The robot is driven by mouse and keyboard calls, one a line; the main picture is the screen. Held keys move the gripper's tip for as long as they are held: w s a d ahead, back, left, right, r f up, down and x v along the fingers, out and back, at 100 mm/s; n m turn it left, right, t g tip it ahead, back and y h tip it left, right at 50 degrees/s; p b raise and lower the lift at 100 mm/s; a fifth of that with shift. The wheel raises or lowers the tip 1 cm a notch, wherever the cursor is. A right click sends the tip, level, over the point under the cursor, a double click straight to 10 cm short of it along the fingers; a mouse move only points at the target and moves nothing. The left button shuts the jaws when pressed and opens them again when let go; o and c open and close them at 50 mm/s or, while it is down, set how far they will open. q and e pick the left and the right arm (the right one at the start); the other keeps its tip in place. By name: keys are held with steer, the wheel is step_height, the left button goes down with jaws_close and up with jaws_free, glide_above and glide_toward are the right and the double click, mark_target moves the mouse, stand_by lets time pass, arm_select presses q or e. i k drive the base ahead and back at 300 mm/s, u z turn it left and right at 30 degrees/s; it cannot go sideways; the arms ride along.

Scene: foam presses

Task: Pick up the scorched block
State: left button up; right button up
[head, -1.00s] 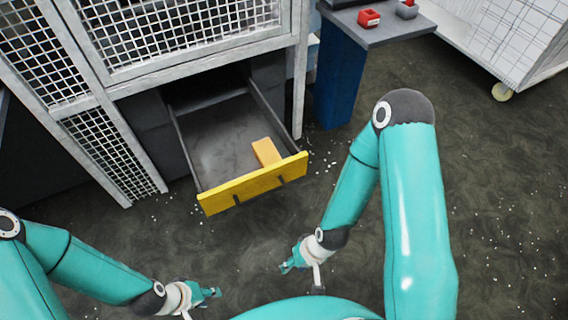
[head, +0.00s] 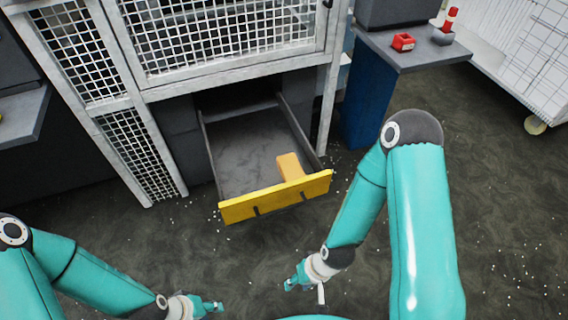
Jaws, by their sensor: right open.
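An orange-tan block (head: 290,166), which looks like the scorched block, lies in the open drawer (head: 245,150) near its yellow front, towards the right side. Scorch marks cannot be made out at this size. My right gripper (head: 287,284) is open and empty, in front of and below the yellow drawer front, apart from the block. My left gripper (head: 219,306) is at the bottom of the view, left of the right one, well short of the drawer. Its fingers are too small to tell whether they are open.
The drawer's yellow front (head: 275,197) stands out from a mesh-fronted press (head: 210,45). A white wheeled cart (head: 520,60) stands at right. Open floor lies before the drawer.

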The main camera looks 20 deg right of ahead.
mark_target(289, 165)
steer(key=i, duration=1.25)
steer(key=z, duration=0.05)
